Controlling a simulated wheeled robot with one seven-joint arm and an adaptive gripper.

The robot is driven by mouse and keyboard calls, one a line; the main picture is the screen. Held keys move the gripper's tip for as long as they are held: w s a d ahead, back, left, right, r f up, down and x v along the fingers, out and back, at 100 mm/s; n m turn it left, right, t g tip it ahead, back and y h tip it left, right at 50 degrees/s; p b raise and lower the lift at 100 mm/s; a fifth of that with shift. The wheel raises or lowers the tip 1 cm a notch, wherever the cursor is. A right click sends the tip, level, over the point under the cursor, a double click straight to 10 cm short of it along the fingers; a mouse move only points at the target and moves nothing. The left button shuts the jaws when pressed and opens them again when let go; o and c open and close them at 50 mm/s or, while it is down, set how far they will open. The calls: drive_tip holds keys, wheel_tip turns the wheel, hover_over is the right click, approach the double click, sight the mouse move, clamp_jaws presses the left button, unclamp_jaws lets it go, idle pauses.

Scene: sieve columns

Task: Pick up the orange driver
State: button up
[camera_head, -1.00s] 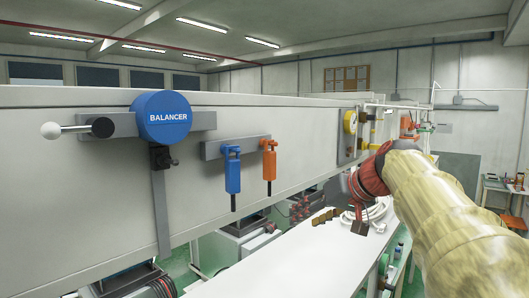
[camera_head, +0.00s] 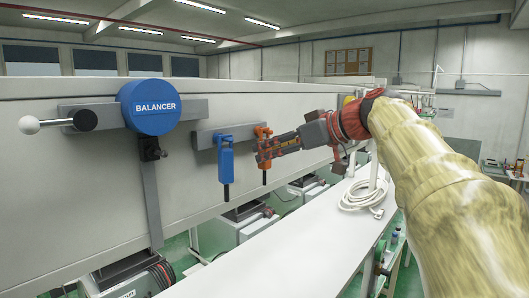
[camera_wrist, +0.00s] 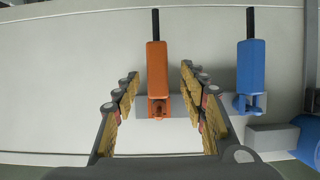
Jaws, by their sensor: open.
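The orange driver (camera_head: 263,133) hangs on a grey rail on the white wall, just right of the blue driver (camera_head: 225,158). My gripper (camera_head: 262,152) is in front of it and hides its middle in the head view. In the wrist view the orange driver (camera_wrist: 157,72) appears upside down, its dark tip upward, between the two open fingers of my gripper (camera_wrist: 158,88). Gaps show on both sides of it, so the fingers are apart from it. The blue driver (camera_wrist: 250,65) is outside the fingers, to the right.
The blue balancer (camera_head: 151,107) is mounted on the wall left of the drivers, with a white-knobbed lever (camera_head: 29,124) beside it. A long white table (camera_head: 285,262) runs below, with a coiled white hose (camera_head: 362,196) on it.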

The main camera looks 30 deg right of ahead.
sight(269, 150)
drive_tip(key=x, duration=0.2)
drive_tip(key=shift+w+d, duration=0.1)
drive_tip(key=shift+w, duration=0.3)
drive_tip(key=shift+w+f, duration=0.2)
drive_tip(key=shift+w, duration=0.05)
drive_tip(key=shift+s, duration=0.1)
drive_tip(key=shift+c, duration=1.1)
drive_tip(key=c, duration=0.8)
clamp_jaws()
